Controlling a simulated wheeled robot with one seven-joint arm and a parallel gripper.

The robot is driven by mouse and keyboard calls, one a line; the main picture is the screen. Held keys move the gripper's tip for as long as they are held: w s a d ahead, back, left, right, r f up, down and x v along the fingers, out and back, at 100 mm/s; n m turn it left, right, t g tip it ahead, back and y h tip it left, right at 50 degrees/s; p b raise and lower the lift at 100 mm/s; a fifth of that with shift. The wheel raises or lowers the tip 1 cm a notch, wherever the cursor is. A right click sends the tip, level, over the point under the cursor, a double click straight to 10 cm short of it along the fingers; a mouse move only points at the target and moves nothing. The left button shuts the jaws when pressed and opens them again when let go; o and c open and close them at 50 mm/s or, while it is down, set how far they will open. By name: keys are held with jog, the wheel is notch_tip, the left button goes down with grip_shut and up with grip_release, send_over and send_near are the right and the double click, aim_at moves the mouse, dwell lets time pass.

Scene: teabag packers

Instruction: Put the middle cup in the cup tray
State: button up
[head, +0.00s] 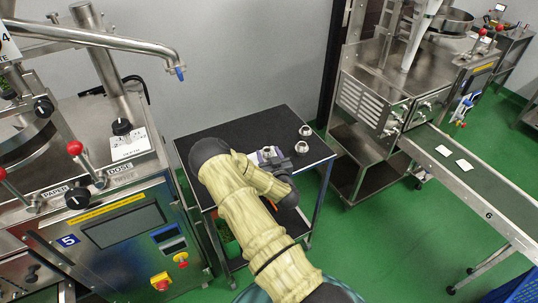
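Two small silver cups stand on the right part of the dark cart top in the head view: a far cup (305,131) and a nearer cup (301,147). No third cup can be made out; the arm hides much of the cart top. My gripper (273,160) is over the cart, left of the two cups, at the end of my cream-sleeved arm. Its fingers are too small and covered to tell whether they are open or hold anything. A small pale patch beside it is unclear. I cannot make out the cup tray.
The black-topped cart (225,132) has a clear back left area. A steel machine with a control panel (122,226) stands close on the left. Another machine (375,95) with a conveyor (480,190) carrying two white packets is on the right. Green floor (385,235) lies between.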

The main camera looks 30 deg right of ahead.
jog(key=shift+r, duration=0.2)
jog(key=shift+s+f, duration=0.1)
jog(key=shift+s, duration=0.2)
jog(key=s+a+b, duration=0.2)
jog(key=s+b, duration=0.2)
jog(key=s, duration=0.7)
jog(key=shift+s+r+b, duration=0.15)
jog(key=shift+r+b, duration=0.2)
jog(key=shift+b, duration=0.05)
jog(key=shift+a, duration=0.1)
